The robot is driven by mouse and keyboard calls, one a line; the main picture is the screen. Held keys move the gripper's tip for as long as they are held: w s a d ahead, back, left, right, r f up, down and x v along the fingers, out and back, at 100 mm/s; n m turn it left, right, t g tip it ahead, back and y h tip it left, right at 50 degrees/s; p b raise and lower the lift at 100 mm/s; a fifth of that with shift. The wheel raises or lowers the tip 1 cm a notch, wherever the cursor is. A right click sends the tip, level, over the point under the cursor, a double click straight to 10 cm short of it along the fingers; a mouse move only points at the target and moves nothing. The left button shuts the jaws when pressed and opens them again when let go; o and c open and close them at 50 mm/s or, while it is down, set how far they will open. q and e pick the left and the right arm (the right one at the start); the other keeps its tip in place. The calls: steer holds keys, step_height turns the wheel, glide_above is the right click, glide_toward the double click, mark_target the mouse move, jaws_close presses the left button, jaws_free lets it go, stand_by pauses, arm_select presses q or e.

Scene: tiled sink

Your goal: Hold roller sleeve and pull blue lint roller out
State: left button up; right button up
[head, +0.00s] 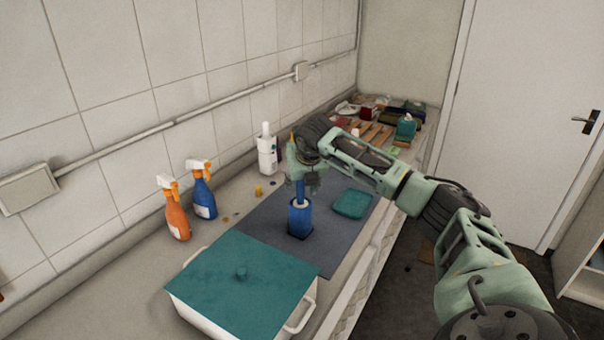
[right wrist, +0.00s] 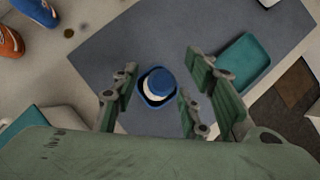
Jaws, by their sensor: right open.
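The blue roller sleeve (head: 300,220) stands upright on the grey mat in the head view. The blue lint roller (head: 300,190) sticks up out of its top, with a white part at the sleeve's mouth. My right gripper (head: 303,178) is above the sleeve, pointing down around the roller's upper part. In the right wrist view, my right gripper (right wrist: 163,95) is open, with its fingers on either side of the lint roller (right wrist: 162,80) and a gap on both sides. The sleeve's rim (right wrist: 147,97) shows around the roller. My left gripper is not in view.
A white box with a teal lid (head: 240,285) stands in front. Orange (head: 176,212) and blue (head: 202,190) spray bottles and a white bottle (head: 267,155) stand along the wall. A teal tray (head: 352,203) lies right of the sleeve. Clutter (head: 385,120) fills the counter's far end.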

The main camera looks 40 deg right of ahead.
steer(key=shift+w+f, duration=0.1)
steer(key=shift+f, duration=0.05)
steer(key=shift+c, duration=0.2)
steer(key=c, duration=0.4)
jaws_close()
steer(key=shift+c, duration=0.3)
jaws_free()
steer(key=o, duration=0.5)
steer(key=shift+s+a+r, duration=0.1)
steer(key=shift+s+r, duration=0.15)
steer(key=shift+r, duration=0.25)
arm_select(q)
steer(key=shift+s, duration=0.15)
arm_select(e)
steer(key=v, duration=1.1)
